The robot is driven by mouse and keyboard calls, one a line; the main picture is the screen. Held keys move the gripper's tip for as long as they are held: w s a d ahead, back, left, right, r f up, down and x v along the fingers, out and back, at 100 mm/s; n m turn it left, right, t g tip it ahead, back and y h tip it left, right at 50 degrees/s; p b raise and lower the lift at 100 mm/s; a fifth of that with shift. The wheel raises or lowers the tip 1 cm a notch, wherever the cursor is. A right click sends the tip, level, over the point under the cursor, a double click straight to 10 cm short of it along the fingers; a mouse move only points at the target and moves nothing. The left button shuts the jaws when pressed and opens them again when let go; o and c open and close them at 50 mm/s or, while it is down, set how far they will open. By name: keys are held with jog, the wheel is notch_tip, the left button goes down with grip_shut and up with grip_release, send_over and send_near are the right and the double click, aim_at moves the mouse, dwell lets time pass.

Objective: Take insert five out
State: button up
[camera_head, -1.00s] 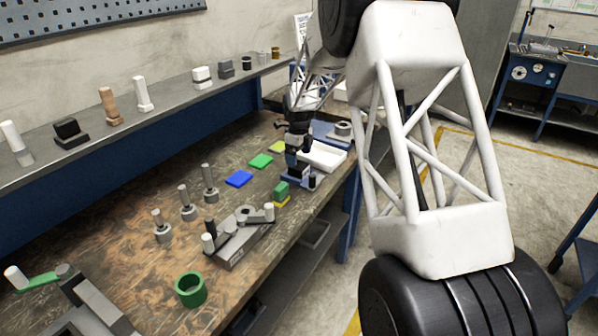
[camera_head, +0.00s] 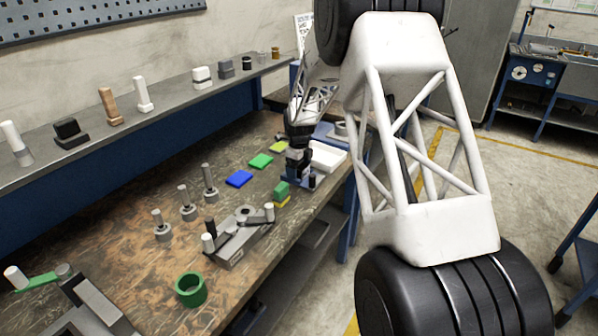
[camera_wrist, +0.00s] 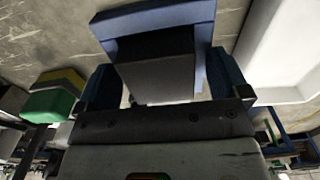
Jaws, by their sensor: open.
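My gripper (camera_head: 297,163) is low over a blue piece (camera_head: 312,182) on the workbench, and its jaws are mostly hidden in the head view. In the wrist view my gripper (camera_wrist: 165,85) is open, with one blue fingertip on each side of a dark grey block (camera_wrist: 158,72). A wider blue plate (camera_wrist: 155,18) lies beyond the block and seems joined to it. I cannot tell whether the fingers touch the block. No number is readable, so I cannot tell which piece is insert five.
A white tray (camera_head: 327,158) stands just right of my gripper; its wall shows in the wrist view (camera_wrist: 262,45). A green block (camera_head: 281,187) on yellow stands in front. Blue (camera_head: 239,178) and green (camera_head: 261,160) pads lie left. A grey lever fixture (camera_head: 235,243) is nearer.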

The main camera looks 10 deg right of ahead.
grip_shut()
jog(key=shift+r, duration=0.15)
dwell(0.4)
jog(key=shift+r, duration=5)
